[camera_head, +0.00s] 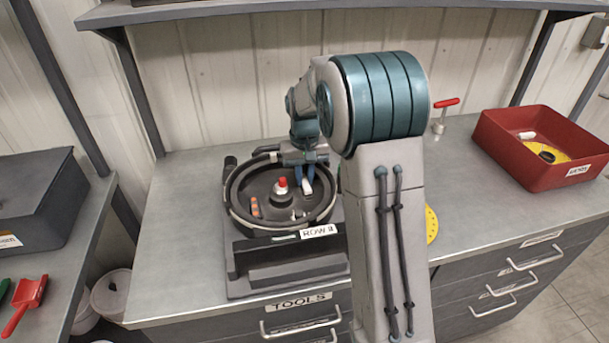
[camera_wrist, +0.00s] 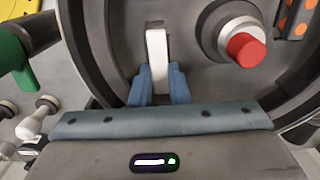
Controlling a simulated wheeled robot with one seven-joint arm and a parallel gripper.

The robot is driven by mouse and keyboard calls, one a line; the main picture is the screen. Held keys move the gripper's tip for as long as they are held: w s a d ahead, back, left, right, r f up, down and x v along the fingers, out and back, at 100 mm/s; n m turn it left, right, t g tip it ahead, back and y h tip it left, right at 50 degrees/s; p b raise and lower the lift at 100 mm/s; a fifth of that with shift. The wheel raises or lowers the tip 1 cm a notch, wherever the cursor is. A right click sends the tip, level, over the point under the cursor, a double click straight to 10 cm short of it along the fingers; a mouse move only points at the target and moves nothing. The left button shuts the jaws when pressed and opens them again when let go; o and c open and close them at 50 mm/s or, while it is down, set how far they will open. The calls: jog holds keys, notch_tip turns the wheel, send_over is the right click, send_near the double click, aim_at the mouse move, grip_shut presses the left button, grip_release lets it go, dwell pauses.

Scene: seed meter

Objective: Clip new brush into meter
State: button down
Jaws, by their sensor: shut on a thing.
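The meter (camera_head: 232,207) is a round, dark, open housing on a grey stand labelled ROW, on the bench. A hub with a red cap (camera_head: 282,183) stands at its middle; the cap also shows in the wrist view (camera_wrist: 246,50). My gripper (camera_head: 311,175) reaches into the right side of the housing. In the wrist view its blue fingers (camera_wrist: 158,84) are shut on a narrow white piece, which looks like the new brush (camera_wrist: 157,48). The brush lies inside the rim, left of the hub. Whether it touches a seat or clip I cannot tell.
A red bin (camera_head: 535,178) at the right holds a yellow disc and a white piece. A red-handled tool (camera_head: 440,115) stands at the back. Another yellow disc (camera_head: 431,225) is partly behind my arm. A dark box (camera_head: 35,205) and red scoop (camera_head: 27,296) are on the left bench.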

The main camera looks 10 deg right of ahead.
aim_at(305, 179)
dwell(0.3)
jog(key=c, duration=1.3)
grip_release()
jog(key=shift+c, duration=0.4)
jog(key=shift+r+p, duration=0.85)
jog(key=shift+r, duration=0.25)
notch_tip(305, 179, up, 7)
jog(key=p, duration=0.5)
jog(key=shift+r, duration=0.15)
jog(key=shift+s, duration=0.1)
